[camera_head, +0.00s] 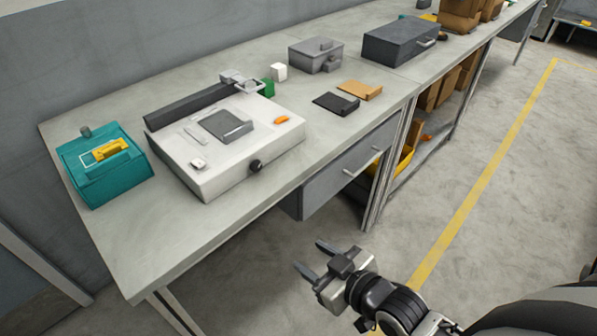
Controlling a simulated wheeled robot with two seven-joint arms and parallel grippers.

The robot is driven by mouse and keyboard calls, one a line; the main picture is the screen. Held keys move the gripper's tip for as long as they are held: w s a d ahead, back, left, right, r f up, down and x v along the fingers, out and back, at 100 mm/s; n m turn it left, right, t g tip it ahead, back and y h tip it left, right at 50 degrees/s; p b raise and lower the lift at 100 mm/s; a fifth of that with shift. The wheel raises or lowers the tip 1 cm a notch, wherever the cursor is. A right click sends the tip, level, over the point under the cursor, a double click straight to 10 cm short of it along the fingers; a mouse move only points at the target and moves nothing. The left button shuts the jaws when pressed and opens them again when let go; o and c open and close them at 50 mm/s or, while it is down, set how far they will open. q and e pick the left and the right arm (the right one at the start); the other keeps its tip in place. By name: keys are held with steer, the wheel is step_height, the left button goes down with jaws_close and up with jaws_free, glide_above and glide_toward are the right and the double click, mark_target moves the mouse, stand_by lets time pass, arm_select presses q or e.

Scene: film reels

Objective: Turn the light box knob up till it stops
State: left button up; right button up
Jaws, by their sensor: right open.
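The light box (225,180) is a white, flat box on the grey workbench, left of centre. A round black knob (255,166) sits on its front face, toward the right end. A dark square plate lies on its top, with a small orange piece and a small white piece. My right gripper (310,261) is open and empty, in front of the bench and lower than its top. It is well apart from the knob. My left gripper is not in view.
A teal box with a yellow handle (103,165) stands left of the light box. A dark bar (187,106) lies along its back edge. Black and tan pads (336,103) lie to the right. The bench front edge and drawer (349,170) are near my right gripper.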

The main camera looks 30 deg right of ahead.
mark_target(259, 167)
steer(key=w+d+r+n+t+y+b, duration=0.3)
steer(key=w+r+t+b, duration=0.15)
steer(key=r, duration=0.25)
steer(key=x, duration=1)
steer(key=p+x, duration=0.1)
steer(key=x, duration=0.5)
steer(key=shift+d+f, duration=0.1)
steer(key=shift+f, duration=0.15)
steer(key=c, duration=1)
